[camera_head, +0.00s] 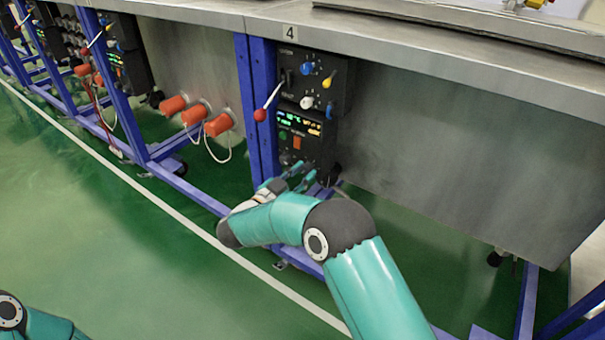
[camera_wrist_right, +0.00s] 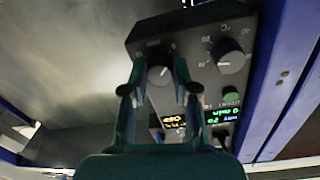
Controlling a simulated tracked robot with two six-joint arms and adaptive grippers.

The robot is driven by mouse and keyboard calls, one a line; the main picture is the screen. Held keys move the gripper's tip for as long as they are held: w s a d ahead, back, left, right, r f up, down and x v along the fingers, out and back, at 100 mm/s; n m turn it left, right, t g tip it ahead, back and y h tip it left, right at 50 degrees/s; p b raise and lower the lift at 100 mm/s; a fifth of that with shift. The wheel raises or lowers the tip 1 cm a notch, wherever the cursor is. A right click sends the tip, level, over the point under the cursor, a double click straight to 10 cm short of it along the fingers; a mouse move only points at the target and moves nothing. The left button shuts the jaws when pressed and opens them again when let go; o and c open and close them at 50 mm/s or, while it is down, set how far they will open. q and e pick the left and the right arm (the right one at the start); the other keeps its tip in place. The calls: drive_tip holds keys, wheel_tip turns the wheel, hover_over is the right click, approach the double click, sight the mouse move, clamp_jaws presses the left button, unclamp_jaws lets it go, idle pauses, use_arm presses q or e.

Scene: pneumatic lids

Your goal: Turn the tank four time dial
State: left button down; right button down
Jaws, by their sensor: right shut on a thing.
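The dark control panel of tank four (camera_head: 312,82) hangs under the metal counter, below a "4" label (camera_head: 290,32). In the right wrist view, a dial with a pale mark (camera_wrist_right: 160,76) sits between the fingers of my right gripper (camera_wrist_right: 159,66), which is shut on it. A second dial (camera_wrist_right: 230,60) beside it has °C lettering and is free. In the head view my right gripper (camera_head: 299,177) is at the panel's lower end, where it hides part of the dials. My left gripper is out of view.
A red-knobbed lever (camera_head: 260,114) sticks out left of the panel. Blue, yellow and white knobs sit above the lit displays (camera_head: 299,124). Blue frame posts (camera_head: 262,110) stand close by. Orange valve handles (camera_head: 194,115) are farther left. The green floor is open.

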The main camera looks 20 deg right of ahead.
drive_tip(key=m+b, duration=0.3)
drive_tip(key=m, duration=0.3)
drive_tip(key=shift+f+b, duration=0.1)
drive_tip(key=shift+b, duration=0.3)
drive_tip(key=m+y+b, duration=0.1)
drive_tip(key=m+b, duration=0.3)
drive_tip(key=m, duration=0.2)
drive_tip(key=shift+b, duration=0.35)
drive_tip(key=shift+m+b, duration=0.4)
drive_tip(key=shift+m, duration=1.4)
drive_tip(key=m, duration=0.4)
drive_tip(key=shift+m+t, duration=0.3)
drive_tip(key=shift+m, duration=0.1)
drive_tip(key=shift+s, duration=0.1)
